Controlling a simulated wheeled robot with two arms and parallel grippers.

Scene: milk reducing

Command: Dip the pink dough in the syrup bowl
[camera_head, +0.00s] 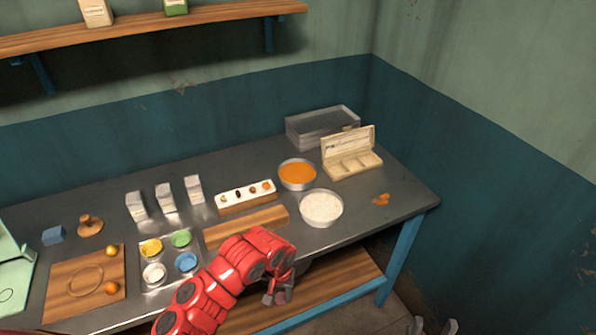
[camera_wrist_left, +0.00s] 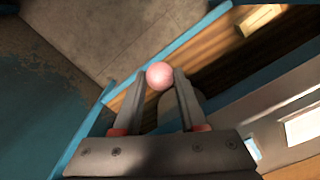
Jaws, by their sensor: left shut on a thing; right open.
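The pink dough is a small smooth pink ball (camera_wrist_left: 159,75) between the fingertips of my left gripper (camera_wrist_left: 160,90) in the left wrist view. In the head view my left gripper (camera_head: 279,288) is at the table's front edge, low and in front of the bowls; I cannot make out the ball there. The syrup bowl appears to be the round metal bowl with orange contents (camera_head: 297,174), toward the back right of the table. My left gripper is well apart from it. My right gripper (camera_head: 433,326) shows only its fingertips at the bottom edge, spread apart.
A bowl of white contents (camera_head: 321,208) stands in front of the orange one. A wooden box (camera_head: 352,160) and a clear container (camera_head: 322,127) stand behind and right.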

